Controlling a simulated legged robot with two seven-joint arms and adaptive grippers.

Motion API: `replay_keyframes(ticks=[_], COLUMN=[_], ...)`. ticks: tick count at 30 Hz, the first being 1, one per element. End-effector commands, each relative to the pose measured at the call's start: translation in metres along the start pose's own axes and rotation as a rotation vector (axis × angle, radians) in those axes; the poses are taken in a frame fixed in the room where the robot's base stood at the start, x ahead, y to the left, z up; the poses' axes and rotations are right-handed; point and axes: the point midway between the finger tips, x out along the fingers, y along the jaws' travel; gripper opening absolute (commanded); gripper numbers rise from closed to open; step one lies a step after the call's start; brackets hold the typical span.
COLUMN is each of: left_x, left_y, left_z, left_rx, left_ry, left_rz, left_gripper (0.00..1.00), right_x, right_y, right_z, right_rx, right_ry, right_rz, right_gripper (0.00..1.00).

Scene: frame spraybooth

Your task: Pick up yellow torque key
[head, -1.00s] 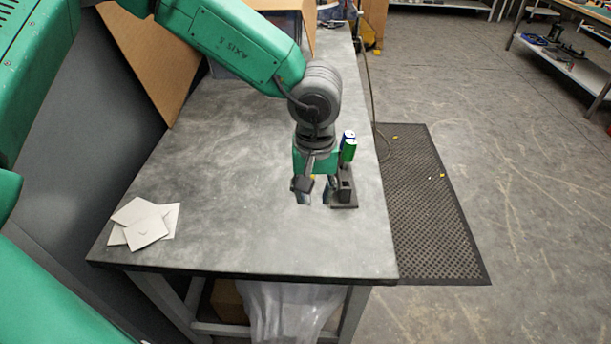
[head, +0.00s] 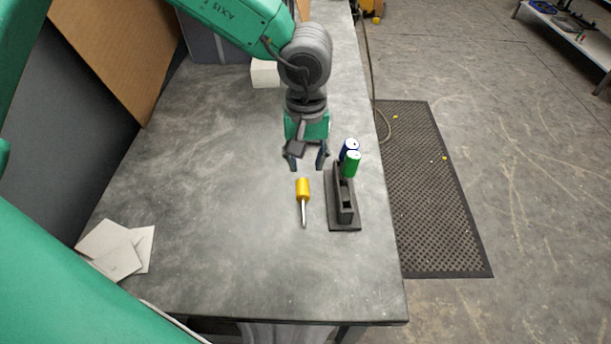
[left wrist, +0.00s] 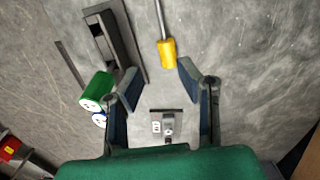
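The yellow torque key (head: 303,189) lies on the grey table, its yellow handle toward my gripper and its metal shaft toward the table's front edge. It also shows in the left wrist view (left wrist: 167,53), beyond the fingertips and between their lines. My left gripper (head: 306,166) is open and empty, just behind the handle in the head view and apart from it. Its two fingers also show in the left wrist view (left wrist: 160,75). My right gripper is not in view.
A black holder (head: 344,207) with a green-capped tool (head: 351,163) and a blue-capped tool (head: 347,147) stands close right of the key. White sheets (head: 117,250) lie at the front left. A white block (head: 265,74) sits farther back. The table's left middle is clear.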

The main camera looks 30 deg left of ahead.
Motion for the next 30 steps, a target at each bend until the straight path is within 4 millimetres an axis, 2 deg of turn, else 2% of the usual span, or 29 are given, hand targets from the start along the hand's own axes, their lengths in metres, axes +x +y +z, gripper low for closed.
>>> replay_keyframes(ticks=[4,12,23,30], left_x=[0.018,0.07,0.097,0.132], left_y=[0.0,0.003,-0.003,-0.004], left_z=[0.002,0.0,-0.002,-0.004], left_rx=[0.002,0.001,0.001,0.0], left_ry=[-0.001,-0.001,-0.002,-0.002], left_rz=[-0.005,-0.007,-0.001,-0.003], left_gripper=[0.31,0.31,0.31,0.31], right_x=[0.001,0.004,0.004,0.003], right_y=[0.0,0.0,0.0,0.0], right_z=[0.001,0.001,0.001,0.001], right_rx=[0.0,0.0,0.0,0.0], right_ry=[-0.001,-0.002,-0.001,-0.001], right_rz=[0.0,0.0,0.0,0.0], right_gripper=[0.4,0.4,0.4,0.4])
